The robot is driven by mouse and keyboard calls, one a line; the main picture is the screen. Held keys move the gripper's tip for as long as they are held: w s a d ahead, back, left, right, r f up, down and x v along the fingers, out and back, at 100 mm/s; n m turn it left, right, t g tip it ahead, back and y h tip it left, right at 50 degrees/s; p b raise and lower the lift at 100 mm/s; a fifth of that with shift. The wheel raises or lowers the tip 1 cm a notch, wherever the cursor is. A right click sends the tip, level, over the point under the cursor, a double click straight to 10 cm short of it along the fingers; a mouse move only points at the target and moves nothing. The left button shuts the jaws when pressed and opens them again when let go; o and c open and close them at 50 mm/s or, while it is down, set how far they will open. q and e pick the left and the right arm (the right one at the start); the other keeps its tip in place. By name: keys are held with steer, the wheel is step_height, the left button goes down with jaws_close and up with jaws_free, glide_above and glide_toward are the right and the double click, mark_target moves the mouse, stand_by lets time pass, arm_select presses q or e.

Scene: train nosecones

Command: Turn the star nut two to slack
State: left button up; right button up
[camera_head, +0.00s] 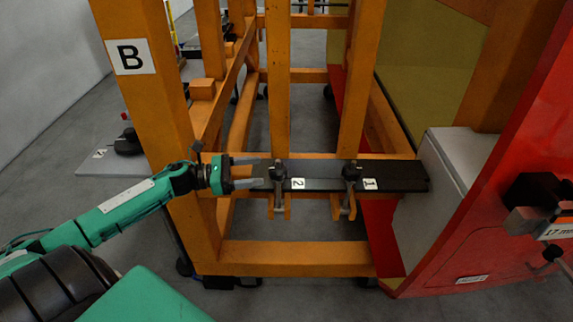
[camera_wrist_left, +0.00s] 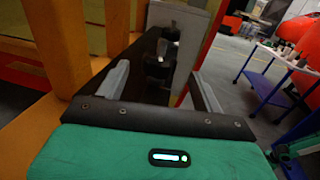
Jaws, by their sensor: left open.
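Star nut two (camera_head: 278,172) is a dark knob on the black bar (camera_head: 320,177), just left of the label "2" (camera_head: 298,184). My left gripper (camera_head: 261,172) is open, level with the bar, with its fingers pointing right at star nut two and just short of it. In the left wrist view the nearer dark nut (camera_wrist_left: 157,69) stands between the two open fingers, with no visible contact. Star nut one (camera_head: 351,172) stands farther right beside the label "1" (camera_head: 370,184), and shows behind in the left wrist view (camera_wrist_left: 171,33).
An orange frame post (camera_head: 150,100) marked "B" stands close behind my left arm. Orange uprights (camera_head: 279,80) rise behind the bar. A grey block (camera_head: 440,190) and the red nosecone (camera_head: 500,200) close off the right. A blue-legged table (camera_wrist_left: 270,85) shows in the wrist view.

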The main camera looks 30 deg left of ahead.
mark_target(275, 169)
arm_select(q)
steer(key=p+x, duration=0.2)
steer(key=x, duration=0.5)
steer(key=shift+w+d+r+p, duration=0.15)
steer(key=shift+w+d+p, duration=0.1)
steer(key=shift+p, duration=0.1)
steer(key=shift+w+d, duration=0.45)
steer(key=shift+d, duration=0.1)
steer(key=shift+c, duration=1.1)
steer(key=c, duration=0.8)
